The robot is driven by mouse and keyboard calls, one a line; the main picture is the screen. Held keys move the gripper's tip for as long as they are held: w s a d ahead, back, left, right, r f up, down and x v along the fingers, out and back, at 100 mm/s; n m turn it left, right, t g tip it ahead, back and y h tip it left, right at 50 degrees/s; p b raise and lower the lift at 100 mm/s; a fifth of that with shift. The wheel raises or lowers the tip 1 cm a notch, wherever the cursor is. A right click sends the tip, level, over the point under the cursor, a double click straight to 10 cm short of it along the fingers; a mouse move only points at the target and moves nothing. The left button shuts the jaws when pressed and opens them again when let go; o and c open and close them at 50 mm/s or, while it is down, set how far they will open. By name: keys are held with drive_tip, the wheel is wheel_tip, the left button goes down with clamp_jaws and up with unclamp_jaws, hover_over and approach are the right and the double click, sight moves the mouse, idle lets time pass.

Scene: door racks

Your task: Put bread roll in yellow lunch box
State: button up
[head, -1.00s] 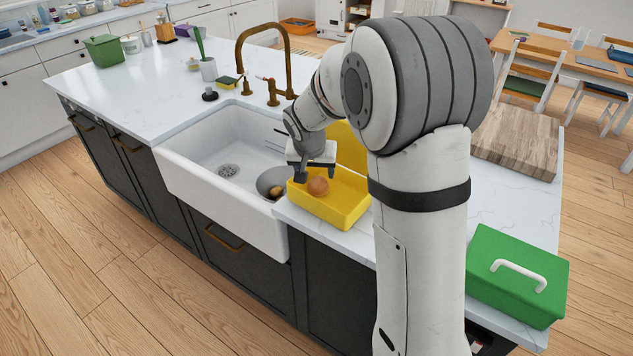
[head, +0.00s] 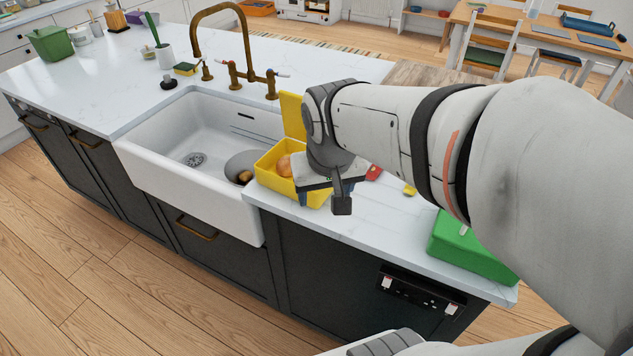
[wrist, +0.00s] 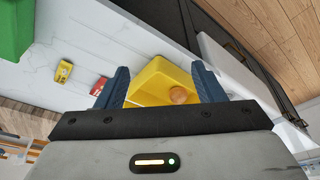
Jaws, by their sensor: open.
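The bread roll (head: 285,165) lies inside the yellow lunch box (head: 273,180), which stands on the counter right of the sink. The box's yellow lid (head: 293,117) stands open at the back. My gripper (head: 322,199) is open and empty, to the right of the roll, and hides the right part of the box in the head view. In the wrist view the yellow lunch box (wrist: 158,72) shows beyond my open gripper (wrist: 161,85), with the roll (wrist: 179,95) near the right finger. No finger appears to touch the roll.
A white sink (head: 150,155) holds a grey bowl (head: 238,161) with a brown item. Red (head: 373,173) and yellow (head: 409,189) packets lie right of the box. A green box (head: 470,247) stands farther right. A brass tap (head: 235,50) rises behind the sink.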

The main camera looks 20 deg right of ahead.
drive_tip(key=shift+n+y, duration=0.3)
drive_tip(key=shift+n, duration=0.2)
drive_tip(key=s, duration=0.4)
drive_tip(key=s+f, duration=0.1)
drive_tip(key=shift+s+a, duration=0.2)
drive_tip(key=shift+s, duration=0.2)
drive_tip(key=shift+c, duration=0.5)
